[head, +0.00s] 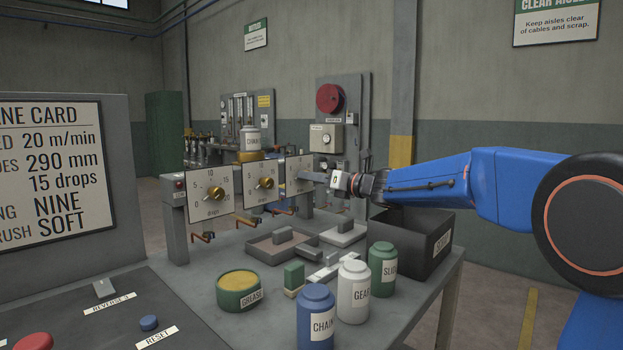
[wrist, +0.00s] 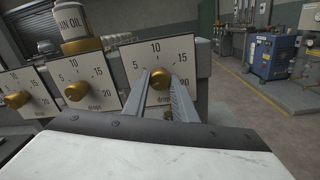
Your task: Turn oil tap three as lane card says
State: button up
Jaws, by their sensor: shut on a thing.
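The lane card (head: 55,170) stands at the left in the head view, cut off at the frame edge; one line reads 15 drops. Three white oil tap dials stand in a row, marked 5 to 20 drops: the first (head: 205,205), the second (head: 251,190) and the third (head: 294,165). In the wrist view the third dial (wrist: 190,48) is at the right end, with its brass knob (wrist: 159,76). My gripper (wrist: 160,87) is shut on this knob, one finger each side. Where the knob points is unclear. In the head view my gripper (head: 326,178) hides that knob.
Blue (head: 317,318), white (head: 353,292) and green (head: 382,263) bottles and a grease tin (head: 239,291) stand on the bench below. A dark scrap bin (head: 440,243) sits under my arm. Brass spouts hang below the dials. A chain oil pot (wrist: 70,38) stands behind the dials.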

jog(key=shift+m+t+h, duration=0.2)
jog(key=shift+m+t, duration=0.05)
jog(key=shift+m, duration=8.45)
jog(key=shift+m+t+h, duration=0.2)
jog(key=shift+m+t, duration=0.05)
jog(key=shift+m, duration=8.45)
jog(key=o, duration=1)
jog(key=shift+o, duration=0.2)
jog(key=shift+r, duration=0.1)
